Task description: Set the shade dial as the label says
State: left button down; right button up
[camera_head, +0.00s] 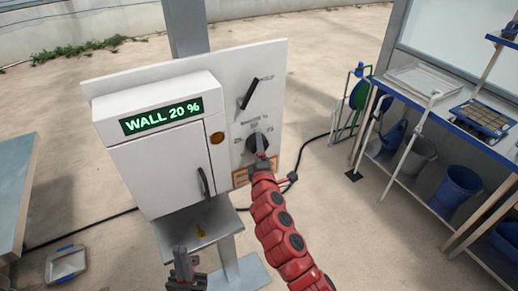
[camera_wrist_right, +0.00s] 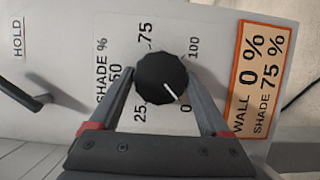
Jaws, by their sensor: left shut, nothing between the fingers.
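The black shade dial (camera_wrist_right: 163,80) is on the white panel. In the right wrist view its white pointer line is at the 0 mark. The orange-edged label (camera_wrist_right: 262,75) reads WALL 0 %, SHADE 75 %. My right gripper (camera_wrist_right: 161,70) has one finger on each side of the dial, close to its edge; whether they press on it I cannot tell. In the head view the red right arm reaches the dial (camera_head: 257,144) and partly covers the label (camera_head: 240,178). My left gripper (camera_head: 183,262) is shut and empty at the bottom, below the box.
The display (camera_head: 161,115) on the white box (camera_head: 155,90) reads WALL 20 %. A black lever (camera_head: 249,95) is above the dial. A small grey shelf (camera_head: 222,226) is below the box. A rack with trays (camera_head: 420,84) and blue buckets (camera_head: 461,182) stands at the right.

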jog(key=c, duration=0.3)
jog(key=shift+c, duration=0.2)
jog(key=shift+r, duration=0.1)
